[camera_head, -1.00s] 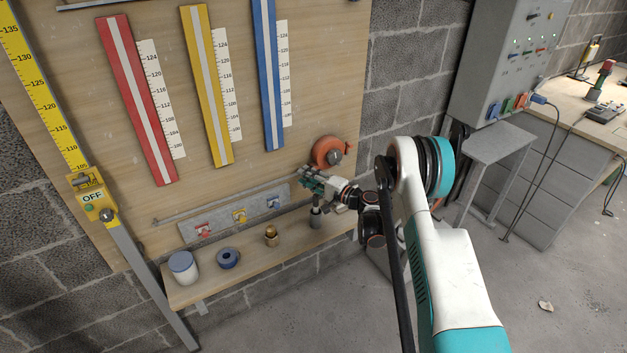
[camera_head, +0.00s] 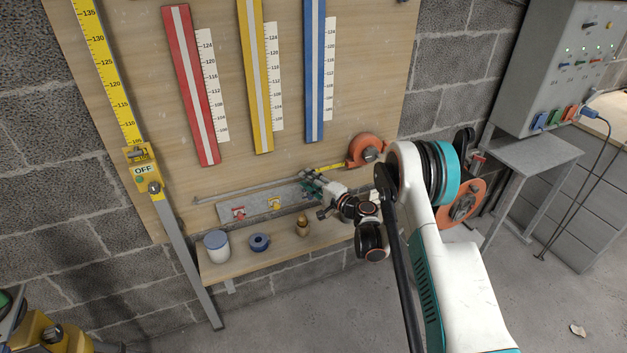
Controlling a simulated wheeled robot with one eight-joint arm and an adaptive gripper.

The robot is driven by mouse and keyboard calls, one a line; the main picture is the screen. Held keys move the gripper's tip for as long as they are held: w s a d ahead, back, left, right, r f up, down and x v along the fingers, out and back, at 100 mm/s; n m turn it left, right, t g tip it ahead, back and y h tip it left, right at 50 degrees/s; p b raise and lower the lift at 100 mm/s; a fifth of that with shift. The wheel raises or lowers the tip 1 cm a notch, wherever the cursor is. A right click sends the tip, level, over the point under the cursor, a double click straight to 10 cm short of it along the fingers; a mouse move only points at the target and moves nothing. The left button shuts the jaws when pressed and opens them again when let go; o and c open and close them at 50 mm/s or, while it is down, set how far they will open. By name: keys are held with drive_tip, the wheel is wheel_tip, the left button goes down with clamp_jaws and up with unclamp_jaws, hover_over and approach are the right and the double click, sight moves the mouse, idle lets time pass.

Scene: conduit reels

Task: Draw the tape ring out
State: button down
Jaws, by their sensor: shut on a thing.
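An orange tape reel (camera_head: 364,148) is mounted at the lower right of the wooden board. A yellow tape (camera_head: 331,167) runs out of its left side to my gripper (camera_head: 313,184). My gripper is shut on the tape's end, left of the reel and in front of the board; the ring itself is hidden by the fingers. A thin rod (camera_head: 245,189) lies along the board to the left of my gripper.
Below, a shelf (camera_head: 270,267) holds a white jar (camera_head: 216,247), a blue ring-shaped roll (camera_head: 259,242) and a brass piece (camera_head: 302,226). A grey plate (camera_head: 255,205) with coloured marks is close beneath my gripper. A larger orange reel (camera_head: 464,203) stands right, partly behind my arm.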

drive_tip(key=c, duration=1.2)
unclamp_jaws()
drive_tip(key=shift+c, duration=0.2)
drive_tip(key=v, duration=0.7)
drive_tip(key=shift+s+d, duration=0.15)
drive_tip(key=shift+s, duration=0.05)
